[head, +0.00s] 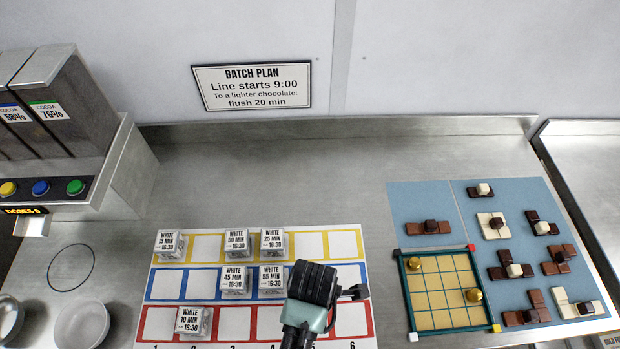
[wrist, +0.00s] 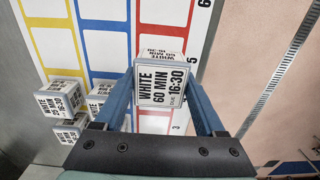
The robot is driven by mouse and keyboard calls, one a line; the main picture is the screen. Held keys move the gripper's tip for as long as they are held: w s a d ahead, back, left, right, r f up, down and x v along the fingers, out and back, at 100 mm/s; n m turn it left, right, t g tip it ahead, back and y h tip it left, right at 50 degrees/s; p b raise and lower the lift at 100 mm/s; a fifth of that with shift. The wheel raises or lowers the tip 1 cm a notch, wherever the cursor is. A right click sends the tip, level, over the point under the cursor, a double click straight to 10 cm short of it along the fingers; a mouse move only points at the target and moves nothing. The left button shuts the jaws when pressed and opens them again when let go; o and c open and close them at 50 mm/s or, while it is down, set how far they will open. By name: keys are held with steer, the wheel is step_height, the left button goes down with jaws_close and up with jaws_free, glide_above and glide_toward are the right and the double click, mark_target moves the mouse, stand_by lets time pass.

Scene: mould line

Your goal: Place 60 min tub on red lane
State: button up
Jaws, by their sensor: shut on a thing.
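My gripper (head: 322,288) is shut on the 60 min tub, a small white box marked WHITE 60 MIN, DUE 16:30. The tub (wrist: 162,82) shows between the two blue fingers in the wrist view; in the head view my gripper hides it. The red lane (head: 262,322) is the lowest row of the lane board, and my gripper is over its right half. In the wrist view, part of the red lane (wrist: 154,122) shows around the tub. I cannot tell whether the tub touches the board. The 10 min tub (head: 193,320) stands toward the left of the red lane.
Tubs of 15, 50 and 25 min (head: 273,242) stand on the yellow lane (head: 310,245). Tubs of 45 and 55 min (head: 234,280) stand on the blue lane (head: 165,285). A green-framed grid tray (head: 408,285) is at right. Bowls (head: 82,325) are at left.

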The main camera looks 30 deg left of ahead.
steer(key=shift+f, duration=2.3)
